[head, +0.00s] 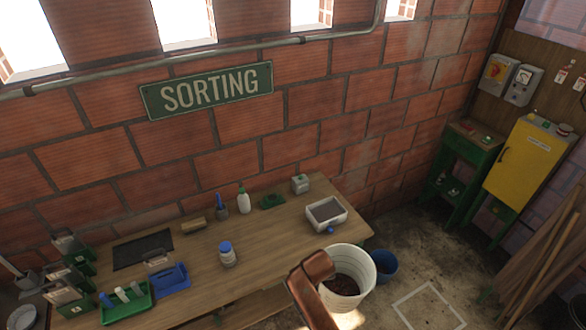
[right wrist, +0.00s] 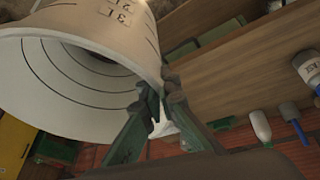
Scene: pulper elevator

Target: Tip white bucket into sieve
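The white bucket (head: 347,291) is off the right end of the workbench, with dark brown matter inside. It also fills the upper left of the right wrist view (right wrist: 75,70), where litre marks show on its outside. My right gripper (right wrist: 163,95) has its green fingers on the bucket's rim and looks shut on it. In the head view my copper-coloured right arm hides that gripper and part of the bucket. The sieve, a white-framed tray with a grey mesh (head: 326,212), sits on the bench's right end, just beyond the bucket. My left gripper is in neither view.
A dark blue bucket (head: 384,266) stands on the floor. A yellow cabinet (head: 525,158) stands right.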

